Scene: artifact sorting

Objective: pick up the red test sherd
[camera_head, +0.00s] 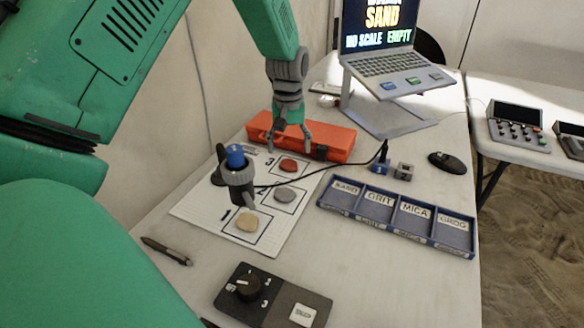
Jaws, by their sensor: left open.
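The red test sherd (289,165) lies flat in the square marked 3 at the back of the white board (190,208). My left gripper (290,147) points down above and just behind the red sherd. Its fingers are spread with nothing visible between them. I cannot tell the exact height of its tips over the board. A grey sherd (285,194) and a tan sherd (247,222) lie in the nearer squares of the same board. My right gripper does not show.
An orange case (335,142) lies behind the gripper. A handheld microscope (237,175) with a blue top stands over the board, its black cable crossing the board. A blue sorting tray (328,194) is at right. A laptop (385,65), dial box (272,298) and pen (166,250) surround it.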

